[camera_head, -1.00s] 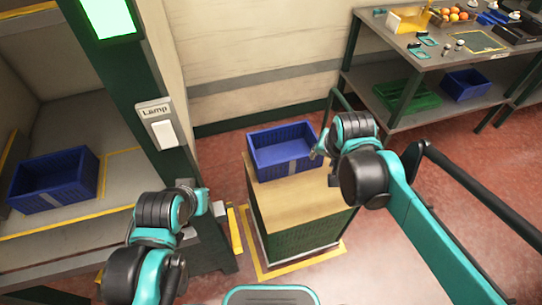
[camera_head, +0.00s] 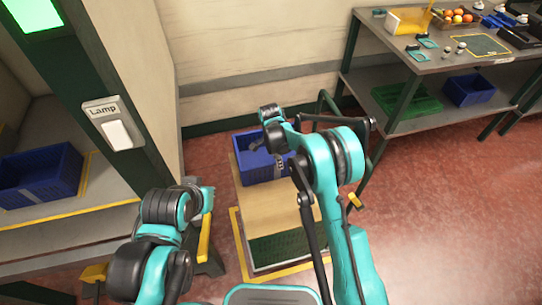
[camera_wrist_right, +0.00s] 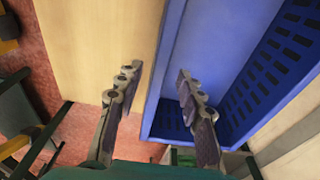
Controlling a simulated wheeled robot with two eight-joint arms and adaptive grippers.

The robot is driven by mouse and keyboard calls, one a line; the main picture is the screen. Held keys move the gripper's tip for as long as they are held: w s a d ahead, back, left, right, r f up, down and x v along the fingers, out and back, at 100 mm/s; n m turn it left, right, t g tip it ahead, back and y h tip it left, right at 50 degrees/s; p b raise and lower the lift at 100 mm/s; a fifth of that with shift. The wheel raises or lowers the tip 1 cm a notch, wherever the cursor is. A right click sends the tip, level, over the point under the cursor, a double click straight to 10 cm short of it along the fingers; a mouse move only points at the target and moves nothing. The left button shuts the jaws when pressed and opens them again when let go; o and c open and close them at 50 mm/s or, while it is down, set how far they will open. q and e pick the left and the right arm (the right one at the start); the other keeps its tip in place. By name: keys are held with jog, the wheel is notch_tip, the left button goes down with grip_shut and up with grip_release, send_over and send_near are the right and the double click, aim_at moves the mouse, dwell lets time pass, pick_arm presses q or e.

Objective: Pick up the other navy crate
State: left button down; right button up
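A navy crate (camera_head: 247,162) stands on a cart with a wooden top (camera_head: 270,207), partly hidden behind my right arm in the head view. My right gripper (camera_wrist_right: 158,72) is open at this crate. In the right wrist view its fingers lie either side of the crate's near wall (camera_wrist_right: 172,118), one over the wooden top and one over the inside. I cannot tell whether they touch it. The crate looks empty there. A second navy crate (camera_head: 40,175) sits on the left shelf. A third (camera_head: 469,89) is under the right table. My left gripper (camera_head: 207,198) is near the shelf post, its fingers unclear.
A green crate (camera_head: 408,100) is on the lower shelf of the right table, whose top carries oranges (camera_head: 457,16) and small tools. A post with a lamp switch (camera_head: 118,134) stands left of the cart. The red floor (camera_head: 430,210) at right is clear.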

notch_tip(320, 180, down, 7)
jog(key=b, duration=0.3)
jog(key=shift+d+f, duration=0.1)
jog(key=shift+d, duration=0.05)
grip_shut()
